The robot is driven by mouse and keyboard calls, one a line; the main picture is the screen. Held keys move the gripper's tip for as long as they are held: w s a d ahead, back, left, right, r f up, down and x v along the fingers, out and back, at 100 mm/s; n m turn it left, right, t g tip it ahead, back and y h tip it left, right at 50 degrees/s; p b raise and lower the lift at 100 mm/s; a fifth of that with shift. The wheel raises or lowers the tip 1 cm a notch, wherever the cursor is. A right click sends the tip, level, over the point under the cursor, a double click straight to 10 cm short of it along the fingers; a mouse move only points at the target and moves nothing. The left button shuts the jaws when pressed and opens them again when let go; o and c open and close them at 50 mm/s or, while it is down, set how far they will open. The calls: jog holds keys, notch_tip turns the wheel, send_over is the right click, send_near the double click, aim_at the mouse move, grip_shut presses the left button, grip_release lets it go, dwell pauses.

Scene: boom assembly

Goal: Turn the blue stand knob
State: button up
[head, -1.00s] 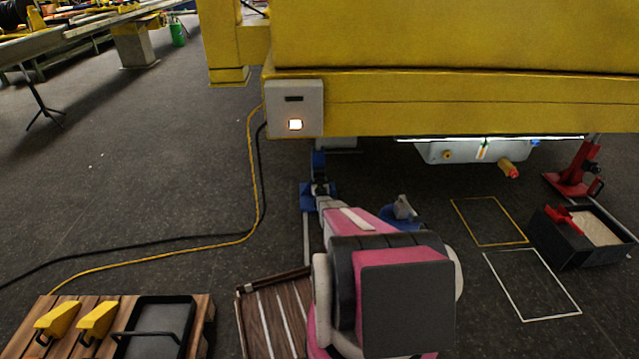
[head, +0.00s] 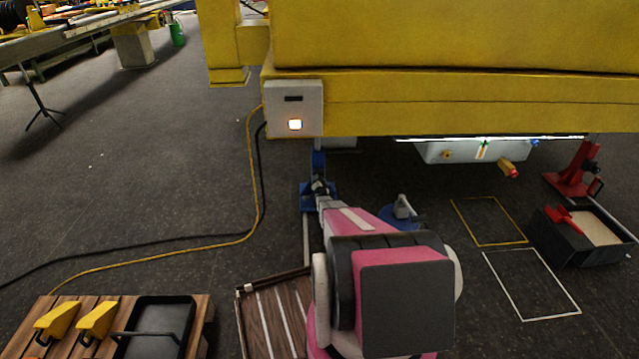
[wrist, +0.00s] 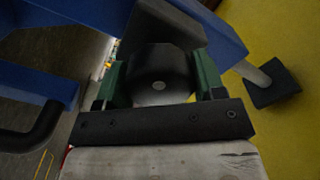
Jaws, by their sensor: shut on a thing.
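The blue stand (head: 318,162) is upright under the left end of the yellow boom, partly behind my wrist. It also shows in the wrist view as blue bars (wrist: 212,28). The dark, round-faced knob (wrist: 158,72) is between the green fingers of my gripper (wrist: 160,86) in the wrist view. The fingers are shut on it from both sides. In the head view my gripper (head: 321,188) is at the stand, and the knob is too small and covered to make out.
The yellow boom (head: 450,103) hangs low over the stand, with a grey box (head: 294,108) on its end. A yellow cable (head: 252,190) runs on the floor at left. A red stand (head: 578,175) and a black bin (head: 575,248) are at right. A wooden pallet (head: 205,335) is at front left.

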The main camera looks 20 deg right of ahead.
jog(key=shift+m, duration=0.8)
jog(key=o, duration=0.9)
jog(key=shift+o, duration=0.2)
jog(key=shift+s, duration=0.1)
jog(key=v, duration=1)
jog(key=shift+s, duration=0.3)
jog(key=shift+a, duration=0.1)
